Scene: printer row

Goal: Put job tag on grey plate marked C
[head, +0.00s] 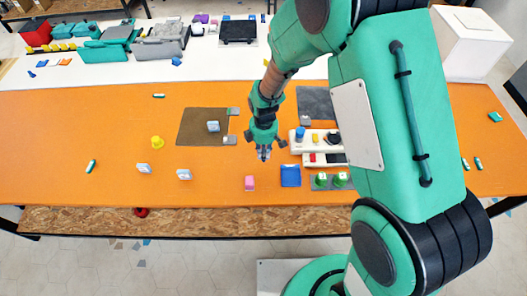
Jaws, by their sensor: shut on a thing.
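My gripper (264,151) points down over the orange table, right of the brown mat. It is shut on a small pale thing (264,157), mostly hidden by the fingers; I cannot tell whether this is the job tag. A dark grey plate (315,98) lies behind and right of my gripper, partly hidden by my arm. No letter C is readable on either. Small white-and-blue pieces stand on the brown mat (192,134) and on the table, one at the left (144,168), another nearer (184,174).
A white panel with knobs (310,145) stands right of my gripper. A blue square (290,176) and a pink block (250,183) lie in front. A yellow piece (157,142) is left. A white table behind holds printers and bins. The far left orange surface is mostly clear.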

